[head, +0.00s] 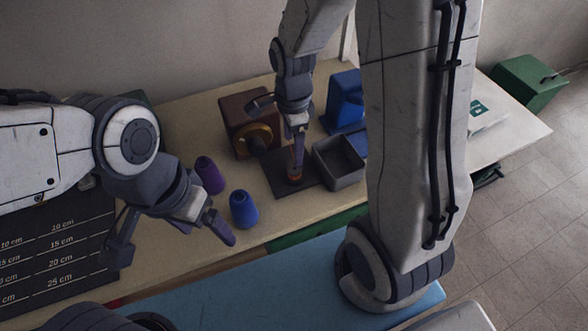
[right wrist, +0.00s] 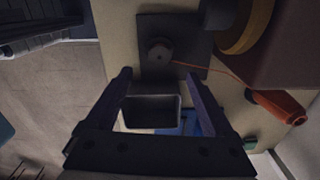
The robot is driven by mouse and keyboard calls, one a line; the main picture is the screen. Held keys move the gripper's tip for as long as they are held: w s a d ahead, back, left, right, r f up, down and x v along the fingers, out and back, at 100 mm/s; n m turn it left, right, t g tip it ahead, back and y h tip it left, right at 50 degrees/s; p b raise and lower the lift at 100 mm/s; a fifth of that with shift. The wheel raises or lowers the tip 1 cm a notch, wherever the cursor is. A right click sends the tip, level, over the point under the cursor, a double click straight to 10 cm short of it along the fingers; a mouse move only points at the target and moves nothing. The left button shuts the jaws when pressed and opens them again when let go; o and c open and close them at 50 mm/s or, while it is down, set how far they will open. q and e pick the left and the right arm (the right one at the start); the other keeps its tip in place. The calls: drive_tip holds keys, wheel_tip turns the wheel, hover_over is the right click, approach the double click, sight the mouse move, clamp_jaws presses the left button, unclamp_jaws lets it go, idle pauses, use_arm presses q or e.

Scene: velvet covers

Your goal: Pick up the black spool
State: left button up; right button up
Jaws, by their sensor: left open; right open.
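A dark round spool (right wrist: 159,52), which looks black, sits on a dark mat (right wrist: 182,68) in the right wrist view. In the head view the mat (head: 285,187) lies in the middle of the table, and a small orange patch (head: 295,179) shows at my right fingertip; the spool itself is mostly hidden there. My right gripper (head: 275,142) is open and empty above the mat area; in the right wrist view its jaws (right wrist: 162,85) point toward the mat, with the spool beyond the fingertips. My left gripper (head: 175,240) is open and empty at the table's left front.
A grey open bin (head: 340,165) stands right of the mat. A brown box (head: 247,112) with a gold ring is behind it. An orange handle (right wrist: 280,105) shows in the right wrist view.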

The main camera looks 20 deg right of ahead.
sight(294, 169)
wheel_tip(294, 169, down, 9)
drive_tip(key=shift+d+f, duration=0.15)
idle(0.4)
drive_tip(key=shift+c, duration=0.4)
clamp_jaws()
